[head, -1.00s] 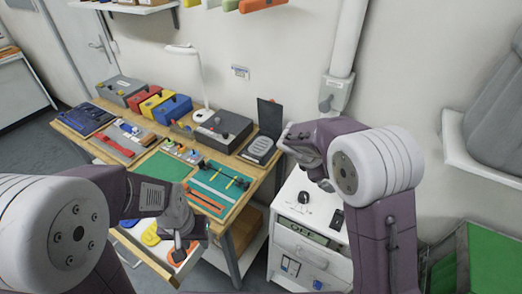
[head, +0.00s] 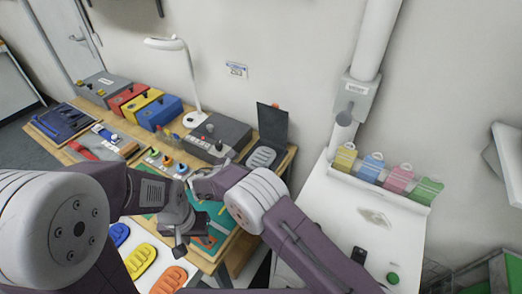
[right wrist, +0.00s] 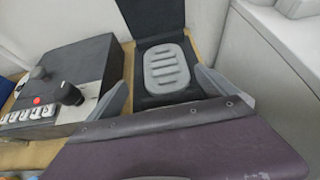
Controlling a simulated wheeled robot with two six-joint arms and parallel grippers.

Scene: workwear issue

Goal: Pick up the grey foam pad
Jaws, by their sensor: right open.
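The grey foam pad (head: 262,157), a slotted rounded oval, lies in an open black case (head: 273,122) at the right end of the table. The right wrist view shows the pad (right wrist: 167,68) flat in the case, its lid raised behind. My right gripper (right wrist: 160,84) is open and empty, with its fingers apart on either side of the pad's near part in that picture. In the head view my right gripper (head: 205,180) is left of the case, partly hidden by its arm. My left gripper (head: 182,238) is over the table's front; its jaws are unclear.
A dark grey box with knobs (head: 217,138) stands close left of the case. A lamp (head: 185,75) rises behind. A tray of blue, yellow and orange pads (head: 141,260) is at the front. A white cabinet (head: 330,215) stands to the right, with coloured tags (head: 371,166) at its back.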

